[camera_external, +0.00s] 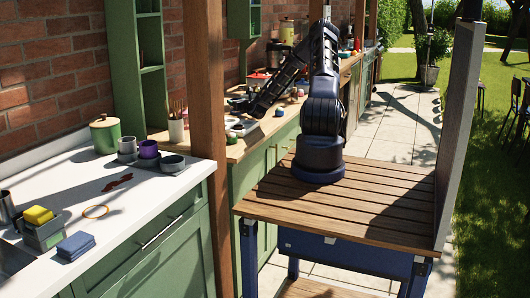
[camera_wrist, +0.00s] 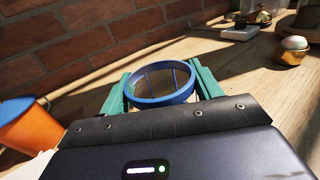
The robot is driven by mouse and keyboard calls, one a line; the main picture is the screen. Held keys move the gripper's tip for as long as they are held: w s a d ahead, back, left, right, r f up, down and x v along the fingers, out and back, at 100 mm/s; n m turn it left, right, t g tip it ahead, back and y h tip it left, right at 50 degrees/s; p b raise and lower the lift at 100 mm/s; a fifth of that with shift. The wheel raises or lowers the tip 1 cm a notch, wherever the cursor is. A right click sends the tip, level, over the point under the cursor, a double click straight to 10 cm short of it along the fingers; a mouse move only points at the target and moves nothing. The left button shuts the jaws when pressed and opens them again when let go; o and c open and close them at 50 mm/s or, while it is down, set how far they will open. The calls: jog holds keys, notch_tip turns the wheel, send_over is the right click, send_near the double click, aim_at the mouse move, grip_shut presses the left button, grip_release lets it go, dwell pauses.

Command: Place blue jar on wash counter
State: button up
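The blue jar (camera_wrist: 160,84) has a round blue rim and what looks like a clear body, seen from above in the wrist view. The teal fingers of my gripper (camera_wrist: 163,92) lie on either side of it, close to its sides. I cannot tell whether they press on it or whether it rests on the wood. In the external view my gripper (camera_external: 247,107) is low over the wooden counter (camera_external: 240,146), and the jar cannot be made out there. The white-topped wash counter (camera_external: 128,208) is at the lower left, with part of a sink at its edge.
On the wash counter stand a green pot (camera_external: 105,136), several small cups, a yellow sponge (camera_external: 38,215) and blue cloths (camera_external: 76,245). A wooden post (camera_external: 205,100) rises between the counters. An orange container (camera_wrist: 28,125) and a brick wall are near my gripper.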

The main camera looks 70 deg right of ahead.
jog(key=c, duration=0.4)
jog(key=shift+c, duration=0.2)
notch_tip(320, 180, up, 20)
jog(key=w+a+r+n+t+y, duration=0.1)
jog(key=w+a+r+n+y, duration=0.1)
jog(key=a, duration=1.5)
jog(key=w+a+r+n+t+y, duration=0.1)
jog(key=w+a+r+n+y, duration=0.1)
jog(key=a, duration=1.6)
jog(key=w+a+r+n+t+y, duration=0.1)
jog(key=a+y, duration=0.5)
jog(key=a, duration=1.2)
jog(key=shift+w+r+n, duration=0.55)
jog(key=shift+w+n, duration=0.35)
jog(key=shift+w, duration=0.3)
